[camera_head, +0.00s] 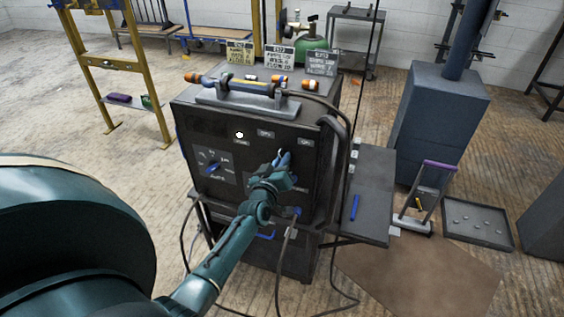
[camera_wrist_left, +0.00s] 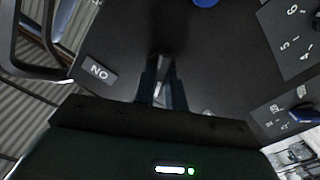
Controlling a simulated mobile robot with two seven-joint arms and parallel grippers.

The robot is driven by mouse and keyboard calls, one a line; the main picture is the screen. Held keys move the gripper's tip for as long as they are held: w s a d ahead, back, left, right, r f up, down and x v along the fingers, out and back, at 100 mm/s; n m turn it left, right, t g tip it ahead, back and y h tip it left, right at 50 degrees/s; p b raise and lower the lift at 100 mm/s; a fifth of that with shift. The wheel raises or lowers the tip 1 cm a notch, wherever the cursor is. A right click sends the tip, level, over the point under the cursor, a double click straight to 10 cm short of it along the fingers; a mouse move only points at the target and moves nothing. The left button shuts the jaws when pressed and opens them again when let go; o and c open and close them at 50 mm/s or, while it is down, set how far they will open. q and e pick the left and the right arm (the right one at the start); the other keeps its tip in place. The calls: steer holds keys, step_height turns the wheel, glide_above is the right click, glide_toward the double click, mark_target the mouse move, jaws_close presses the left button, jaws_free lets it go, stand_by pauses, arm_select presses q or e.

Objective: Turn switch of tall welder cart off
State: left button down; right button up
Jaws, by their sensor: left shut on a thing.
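The tall welder cart (camera_head: 225,125) stands in the middle of the head view, its dark front panel facing me. My left gripper (camera_head: 283,158) is at the right half of that panel, its fingers against the panel face. The wrist view shows the two fingers (camera_wrist_left: 163,82) close together on a small grey switch lever (camera_wrist_left: 161,66), mostly hidden between them. A label reading ON, upside down in that view (camera_wrist_left: 99,72), sits beside the fingers. The head view shows a blue dial knob (camera_head: 212,168) at the panel's left. My right gripper is not seen.
A torch and orange-tipped parts (camera_head: 310,86) lie on the cart top, with sign cards (camera_head: 281,57) behind. A side shelf (camera_head: 372,190) juts out right, holding a blue stick (camera_head: 355,207). Cables hang at the cart's front. A blue column (camera_head: 440,115) stands at right.

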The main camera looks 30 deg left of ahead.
arm_select(q)
steer(key=shift+n, duration=1)
steer(key=c, duration=1.5)
jaws_free()
steer(key=shift+o, duration=0.2)
